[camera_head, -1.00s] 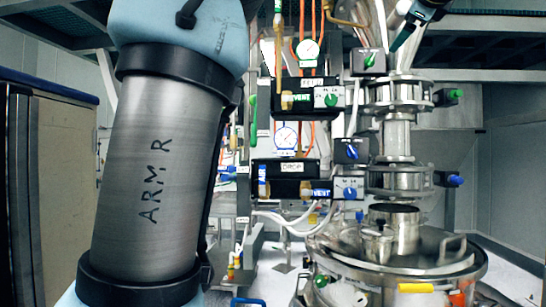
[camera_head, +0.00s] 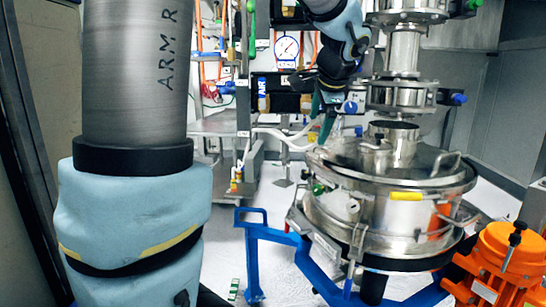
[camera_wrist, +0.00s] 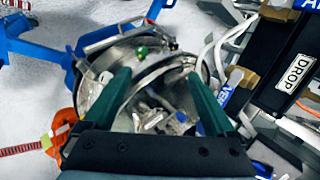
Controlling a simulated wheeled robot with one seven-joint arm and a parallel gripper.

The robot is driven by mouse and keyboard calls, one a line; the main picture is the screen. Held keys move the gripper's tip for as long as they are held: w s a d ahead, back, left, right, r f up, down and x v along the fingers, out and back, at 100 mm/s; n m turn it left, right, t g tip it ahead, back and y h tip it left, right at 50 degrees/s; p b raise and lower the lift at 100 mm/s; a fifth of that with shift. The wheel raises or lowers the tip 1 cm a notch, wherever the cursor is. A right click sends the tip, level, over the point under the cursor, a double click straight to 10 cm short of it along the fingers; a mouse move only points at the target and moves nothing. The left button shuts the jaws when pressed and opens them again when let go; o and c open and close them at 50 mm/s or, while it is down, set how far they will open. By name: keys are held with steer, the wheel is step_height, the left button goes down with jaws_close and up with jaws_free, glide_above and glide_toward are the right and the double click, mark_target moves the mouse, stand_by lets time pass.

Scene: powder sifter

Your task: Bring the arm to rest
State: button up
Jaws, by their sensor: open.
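The round steel powder sifter (camera_head: 385,215) stands at right of centre in the head view. In the wrist view the sifter (camera_wrist: 150,60) lies beyond the fingertips, partly hidden by them. My arm fills the left of the head view.
A blue frame (camera_head: 262,240) runs around the sifter's base, and an orange motor (camera_head: 505,255) sits at lower right. A black DROP box (camera_wrist: 300,65) is close on the right in the wrist view.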

steer(key=s+a+f+n+g, duration=0.3)
steer(key=s+a+f+n, duration=0.4)
steer(key=f, duration=0.4)
steer(key=s+a+f+n+g+h, duration=0.1)
steer(key=s+a+f+n+g, duration=0.1)
steer(key=s+a+f+n, duration=0.6)
step_height(320, 180, down, 3)
steer(key=a, duration=0.3)
steer(key=shift+s+r+g, duration=0.15)
steer(key=shift+s+g, duration=0.25)
